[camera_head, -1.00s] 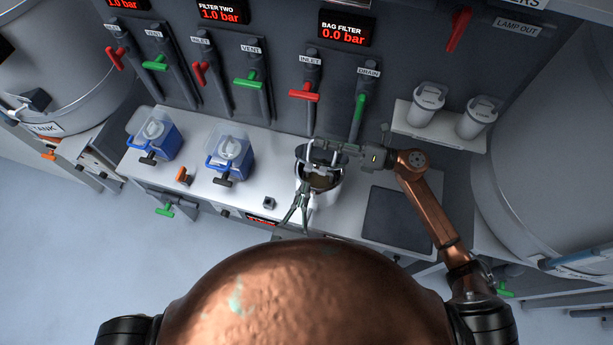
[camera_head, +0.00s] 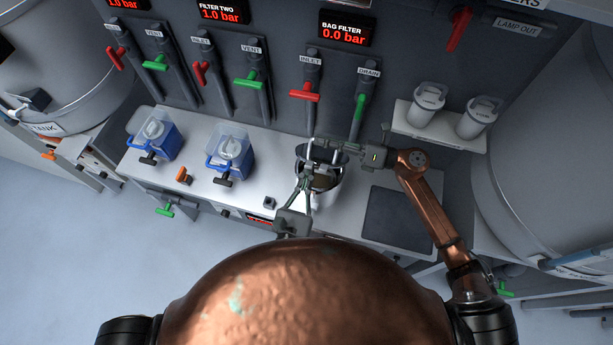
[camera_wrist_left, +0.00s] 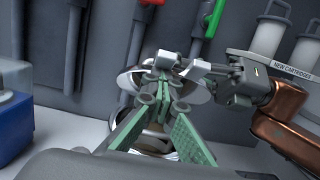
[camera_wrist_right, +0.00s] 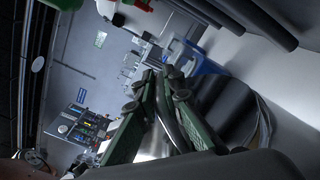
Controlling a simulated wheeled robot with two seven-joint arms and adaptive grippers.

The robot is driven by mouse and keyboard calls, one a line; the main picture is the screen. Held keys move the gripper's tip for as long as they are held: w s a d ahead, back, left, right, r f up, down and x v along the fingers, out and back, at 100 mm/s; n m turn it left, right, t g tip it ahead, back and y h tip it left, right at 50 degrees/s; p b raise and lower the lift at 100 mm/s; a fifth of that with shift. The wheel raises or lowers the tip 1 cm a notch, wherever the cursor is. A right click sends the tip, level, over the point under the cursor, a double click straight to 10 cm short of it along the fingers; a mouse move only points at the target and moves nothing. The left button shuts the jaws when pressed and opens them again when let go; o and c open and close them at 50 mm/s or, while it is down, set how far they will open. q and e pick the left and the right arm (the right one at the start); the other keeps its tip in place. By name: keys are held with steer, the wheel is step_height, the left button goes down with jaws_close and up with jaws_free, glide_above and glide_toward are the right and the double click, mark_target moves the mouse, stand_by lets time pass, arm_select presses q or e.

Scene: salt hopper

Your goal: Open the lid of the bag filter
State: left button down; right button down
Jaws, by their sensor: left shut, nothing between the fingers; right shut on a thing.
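The bag filter is a pale round vessel (camera_head: 324,198) on the bench, below the display reading 0.0 bar. A dark opening shows at its top, with the grey lid (camera_wrist_right: 232,112) seen close up in the right wrist view. The lid looks lifted and tilted, but the arms partly hide it, so its angle is unclear. My right gripper (camera_head: 318,146) is above the far side of the vessel, shut on a grey bar (camera_wrist_right: 168,112) that looks like the lid's handle. My left gripper (camera_head: 308,168) is shut and empty at the vessel's front left, close to the lid's edge.
The red inlet handle (camera_head: 304,95) and green drain handle (camera_head: 359,106) are on the panel behind. Two blue filter units (camera_head: 155,138) (camera_head: 230,155) stand to the left. White cartridges (camera_head: 428,101) sit on a shelf to the right. A dark mat (camera_head: 398,218) leaves flat room on the right.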

steer(key=shift+s+a+f, duration=0.15)
steer(key=shift+s+f, duration=0.1)
steer(key=c, duration=2)
jaws_free()
steer(key=shift+w+r, duration=0.1)
steer(key=shift+c, duration=0.2)
